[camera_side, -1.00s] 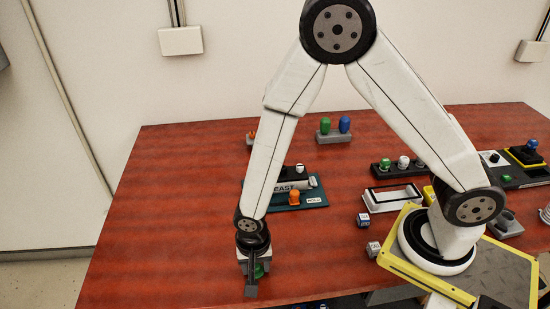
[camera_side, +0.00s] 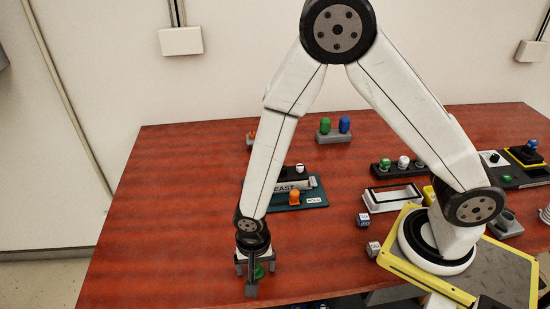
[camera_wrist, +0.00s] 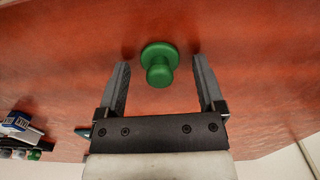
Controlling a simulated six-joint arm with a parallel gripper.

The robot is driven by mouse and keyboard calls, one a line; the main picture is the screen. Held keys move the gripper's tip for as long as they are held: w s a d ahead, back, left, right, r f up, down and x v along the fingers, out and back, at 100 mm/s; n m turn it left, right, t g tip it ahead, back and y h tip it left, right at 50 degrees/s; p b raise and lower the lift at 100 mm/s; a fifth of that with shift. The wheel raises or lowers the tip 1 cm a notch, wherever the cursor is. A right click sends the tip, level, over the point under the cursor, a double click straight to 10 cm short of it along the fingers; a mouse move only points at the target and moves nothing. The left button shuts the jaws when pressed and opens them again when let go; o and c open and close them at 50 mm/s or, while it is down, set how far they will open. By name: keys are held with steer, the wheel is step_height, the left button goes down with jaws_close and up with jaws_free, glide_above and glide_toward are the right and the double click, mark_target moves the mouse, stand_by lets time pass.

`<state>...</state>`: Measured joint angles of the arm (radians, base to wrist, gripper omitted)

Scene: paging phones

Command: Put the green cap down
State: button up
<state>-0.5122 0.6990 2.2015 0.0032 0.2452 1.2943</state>
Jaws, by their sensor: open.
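The green cap (camera_wrist: 159,62) has a round flange and a knob. It rests on the red-brown table between the two fingers of my gripper (camera_wrist: 160,80), with a gap on each side, in the wrist view. In the side view the cap (camera_side: 259,272) is partly hidden behind a finger of my gripper (camera_side: 256,277). My gripper is low over the table near its front edge, open, with the fingers around the cap and apart from it.
A teal board (camera_side: 310,201) with an orange knob lies behind my gripper. A white tray (camera_side: 393,197) and small dice-like cubes (camera_side: 363,219) lie to the right. A grey stand (camera_side: 333,137) with green and blue caps is at the back. The table's left side is clear.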

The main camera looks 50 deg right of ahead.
mark_target(256, 265)
step_height(256, 265, up, 12)
stand_by(0.9)
steer(key=shift+d, duration=0.1)
stand_by(0.5)
steer(key=s+d+r+n+t, duration=0.1)
steer(key=d+r+n+t, duration=0.1)
steer(key=d+n, duration=0.7)
steer(key=d+r, duration=0.1)
steer(key=d, duration=0.6)
steer(key=shift+t, duration=0.3)
steer(key=shift+d+r, duration=0.1)
stand_by(0.5)
